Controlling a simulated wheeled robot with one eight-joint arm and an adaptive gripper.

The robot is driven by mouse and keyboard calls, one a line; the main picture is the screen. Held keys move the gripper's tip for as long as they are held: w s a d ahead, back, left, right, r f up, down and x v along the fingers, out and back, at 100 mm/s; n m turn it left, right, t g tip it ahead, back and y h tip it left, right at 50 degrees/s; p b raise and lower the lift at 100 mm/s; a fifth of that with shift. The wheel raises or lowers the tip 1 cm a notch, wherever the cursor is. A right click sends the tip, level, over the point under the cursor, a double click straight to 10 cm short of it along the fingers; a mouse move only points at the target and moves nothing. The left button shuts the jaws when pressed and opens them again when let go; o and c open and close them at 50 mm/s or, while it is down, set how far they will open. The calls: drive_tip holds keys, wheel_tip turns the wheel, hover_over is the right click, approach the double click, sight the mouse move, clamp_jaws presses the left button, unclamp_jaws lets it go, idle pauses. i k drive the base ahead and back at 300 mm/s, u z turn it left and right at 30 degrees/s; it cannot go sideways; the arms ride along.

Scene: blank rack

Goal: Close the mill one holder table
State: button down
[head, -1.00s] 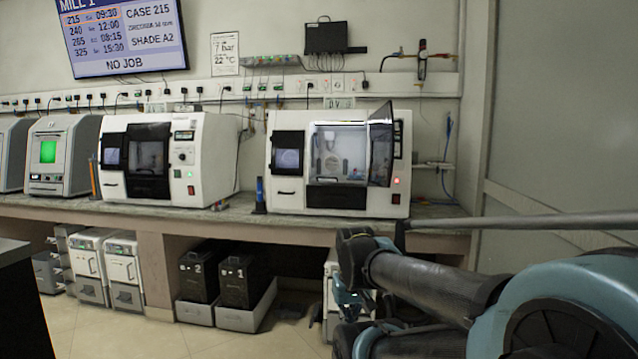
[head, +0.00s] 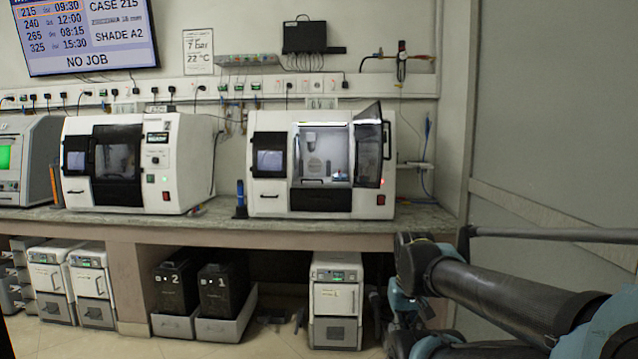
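Two white mills stand on the counter. The right mill (head: 269,192) has its dark-framed glass door (head: 368,150) swung open to the right, showing a lit chamber (head: 322,150) with small parts inside. A red light shows at its right side. I cannot make out the holder table clearly inside the chamber. The left mill (head: 170,160) has its dark door shut and a green light. My arm reaches in from the lower right, folded, below and right of the right mill. Its fingertips cannot be made out.
The stone counter (head: 225,228) runs along the wall, with a blue bottle (head: 240,195) between the mills. Below stand black bins (head: 222,290) marked 1 and 2 and a white unit (head: 336,300). A grey wall panel (head: 560,130) bounds the right. A wall screen (head: 85,35) reads NO JOB.

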sight(323, 172)
drive_tip(key=i, duration=1)
